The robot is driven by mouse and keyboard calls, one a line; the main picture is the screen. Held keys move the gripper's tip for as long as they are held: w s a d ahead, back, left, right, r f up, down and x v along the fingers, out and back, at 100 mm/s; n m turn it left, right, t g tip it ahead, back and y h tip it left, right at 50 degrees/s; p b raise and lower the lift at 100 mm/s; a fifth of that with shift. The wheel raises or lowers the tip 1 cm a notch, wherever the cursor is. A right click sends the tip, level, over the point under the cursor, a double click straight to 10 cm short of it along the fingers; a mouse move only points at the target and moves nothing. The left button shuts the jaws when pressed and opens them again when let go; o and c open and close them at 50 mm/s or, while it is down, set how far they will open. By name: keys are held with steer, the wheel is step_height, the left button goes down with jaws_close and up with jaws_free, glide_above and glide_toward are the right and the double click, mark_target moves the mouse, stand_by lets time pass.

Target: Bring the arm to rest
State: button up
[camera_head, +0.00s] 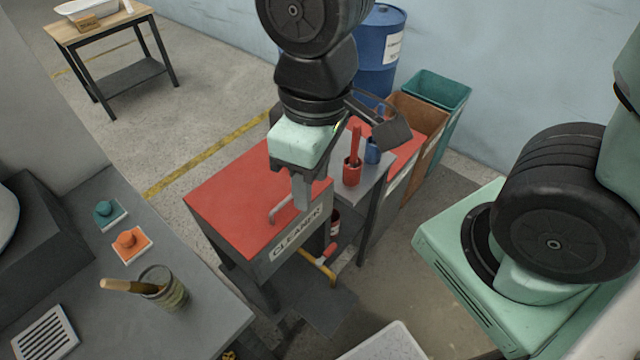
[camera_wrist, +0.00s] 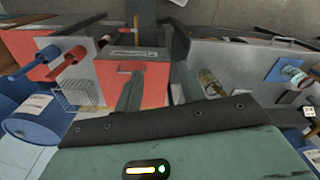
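My gripper (camera_head: 302,198) hangs from the raised arm, pointing down, in front of the red-topped cabinet marked CLEANER (camera_head: 232,205) in the head view. In the wrist view the two grey fingers of my gripper (camera_wrist: 160,85) stand apart, with nothing held between them. The cabinet's red surface (camera_wrist: 147,72) shows beyond them. Whether the fingers touch the cabinet or its handle (camera_head: 282,212) cannot be told from the head view.
A grey workbench (camera_head: 200,290) at lower left bears a brush in a jar (camera_head: 165,290) and orange (camera_head: 130,243) and teal (camera_head: 106,213) knobs. A red container (camera_head: 352,172) stands behind the gripper. Bins (camera_head: 440,88) and a blue drum (camera_head: 383,50) line the wall. Open floor lies at upper left.

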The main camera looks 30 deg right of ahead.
steer(key=s, duration=0.3)
steer(key=shift+a+r, duration=0.1)
steer(key=shift+a, duration=0.2)
step_height(320, 180, down, 6)
steer(key=b, duration=0.6)
steer(key=shift+w, duration=0.1)
